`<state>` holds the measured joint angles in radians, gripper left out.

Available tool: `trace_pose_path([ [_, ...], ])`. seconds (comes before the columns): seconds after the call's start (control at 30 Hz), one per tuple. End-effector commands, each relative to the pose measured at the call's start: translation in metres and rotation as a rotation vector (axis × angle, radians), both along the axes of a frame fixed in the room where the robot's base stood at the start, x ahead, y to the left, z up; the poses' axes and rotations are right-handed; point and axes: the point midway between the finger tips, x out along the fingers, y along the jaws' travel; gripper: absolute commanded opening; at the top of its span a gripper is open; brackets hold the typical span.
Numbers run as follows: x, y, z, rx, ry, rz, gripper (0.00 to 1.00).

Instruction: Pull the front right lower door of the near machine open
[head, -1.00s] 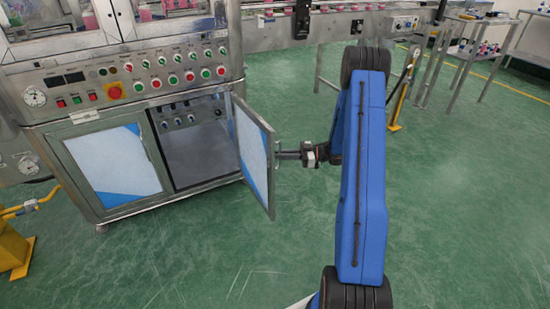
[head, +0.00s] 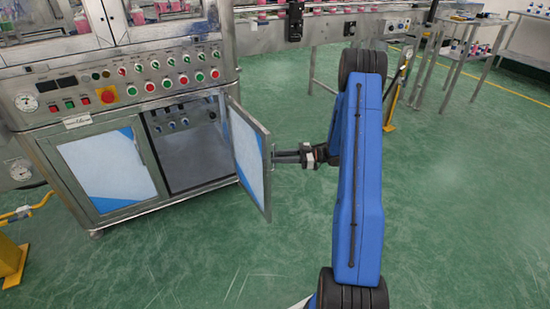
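The near machine (head: 130,110) is a steel cabinet at the left with a button panel. Its front right lower door (head: 249,158) stands swung well out from the front, hinged on its right side, with the pale inner panel showing. The compartment (head: 195,165) behind it is open to view. My gripper (head: 277,156) reaches in from the right to the door's free edge. Its two dark fingers are close together at the handle there and look shut on it. The fingertips and the handle are small and partly hidden by the door's edge.
The front left lower door (head: 107,172) is shut. A conveyor (head: 340,27) runs along the back. Yellow posts stand at the left (head: 12,262) and behind my arm (head: 393,105). Steel tables (head: 460,50) are at the back right. The green floor before the door is clear.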

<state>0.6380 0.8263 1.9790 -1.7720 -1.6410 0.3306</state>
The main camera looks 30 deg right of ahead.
Motion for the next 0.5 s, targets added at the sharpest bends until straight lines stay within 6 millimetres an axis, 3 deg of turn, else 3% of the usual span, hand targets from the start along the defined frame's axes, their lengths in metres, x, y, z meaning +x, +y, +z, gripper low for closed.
trace_pose_path([
  [0.5, -0.042, -0.093, -0.001, 0.0, 0.0, -0.003, 0.29],
])
